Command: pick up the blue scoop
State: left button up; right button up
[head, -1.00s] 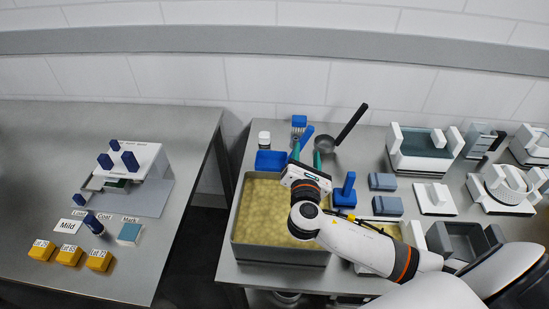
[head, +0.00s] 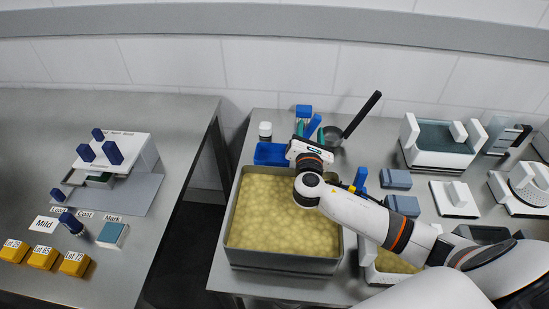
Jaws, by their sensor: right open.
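A blue handle (head: 313,126), which looks like the blue scoop's, slants up at the back of the middle table. Its lower end and the scoop's bowl are hidden behind my right gripper. My right gripper (head: 310,132) is open, with its teal fingertips on either side of the handle in the picture. I cannot tell whether they touch it. My left gripper is not in view.
A blue tray (head: 270,153) and a small white jar (head: 265,131) stand left of the gripper. A blue brush (head: 303,112) is behind. A dark-handled ladle (head: 360,118) leans at right. A curd-filled vat (head: 233,242) lies in front.

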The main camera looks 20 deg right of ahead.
jog(key=w+d, duration=0.1)
jog(key=w+d+f, duration=0.1)
jog(key=w, duration=0.1)
jog(key=w+d, duration=0.1)
jog(key=shift+w+d+f, duration=0.15)
jog(key=shift+w+f, duration=0.1)
jog(key=shift+w, duration=0.15)
grip_shut()
